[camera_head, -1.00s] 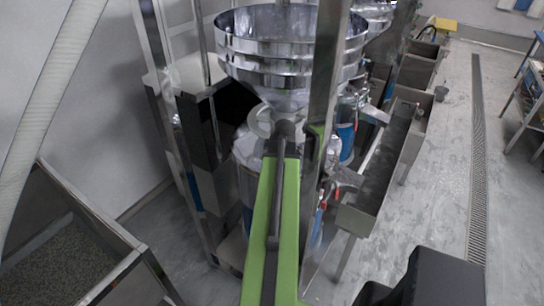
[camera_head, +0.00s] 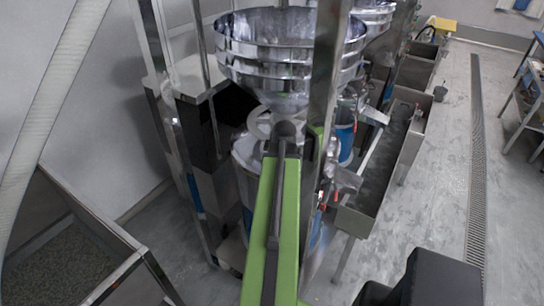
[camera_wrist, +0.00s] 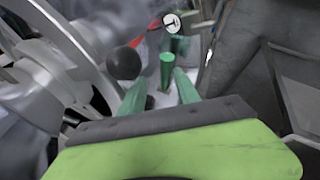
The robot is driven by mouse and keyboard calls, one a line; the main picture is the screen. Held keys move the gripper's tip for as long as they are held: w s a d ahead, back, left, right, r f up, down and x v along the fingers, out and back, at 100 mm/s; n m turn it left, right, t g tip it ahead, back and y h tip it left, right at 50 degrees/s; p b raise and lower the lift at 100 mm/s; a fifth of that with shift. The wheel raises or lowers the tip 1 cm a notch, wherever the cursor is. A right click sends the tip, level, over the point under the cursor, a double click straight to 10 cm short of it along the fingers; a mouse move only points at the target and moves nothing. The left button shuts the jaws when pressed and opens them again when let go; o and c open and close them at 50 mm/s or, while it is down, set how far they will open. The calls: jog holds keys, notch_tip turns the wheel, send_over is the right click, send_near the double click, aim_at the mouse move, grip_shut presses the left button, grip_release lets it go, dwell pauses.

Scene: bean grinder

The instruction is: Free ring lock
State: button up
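My gripper (camera_wrist: 158,85) shows in the wrist view as two green fingers standing apart above its green body. A green cylindrical pin (camera_wrist: 167,65) stands just beyond and between the fingertips; I cannot tell whether they touch it. A dark round knob (camera_wrist: 123,63) is just left of the fingers. A large metal ring (camera_wrist: 62,62) curves along the left; I cannot tell whether it is the ring lock. In the head view my green arm reaches to the grinder below the shiny hopper (camera_head: 288,60), and the fingers are hidden there.
A red lever (camera_wrist: 150,31) and a white round gauge (camera_wrist: 172,22) lie beyond the fingers. In the head view, a steel post (camera_head: 325,80) stands close right of my arm. A metal trough (camera_head: 378,180) is at right, a granule bin (camera_head: 75,245) at lower left.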

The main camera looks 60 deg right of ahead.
jog(key=p+v, duration=0.4)
jog(key=v, duration=0.2)
